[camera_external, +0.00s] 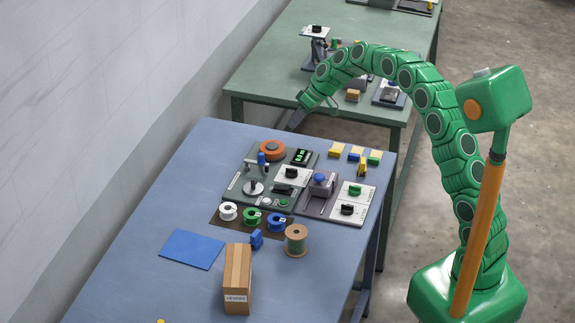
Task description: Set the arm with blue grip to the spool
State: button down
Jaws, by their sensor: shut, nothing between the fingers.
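A small upright arm with a blue grip (262,159) stands on the dark green panel (235,187) on the blue table. An orange-brown round spool or disc (271,150) lies just behind it. A white round disc with a dark post (253,187) is in front of it. Any markings for the arm's positions are too small to read. My gripper (292,124) is shut and empty, over the far edge of the blue table, behind and to the right of the blue grip and apart from it.
A second panel (315,205) with knobs is to the right.

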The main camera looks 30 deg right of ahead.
jog(key=x, duration=1)
jog(key=shift+s+a+f, duration=0.1)
jog(key=shift+a+f, duration=0.05)
jog(key=shift+s+a, duration=0.3)
jog(key=shift+a, duration=0.2)
jog(key=shift+s+a, duration=0.25)
jog(key=shift+a, duration=0.2)
jog(key=shift+s+a, duration=0.3)
jog(key=shift+a, duration=0.4)
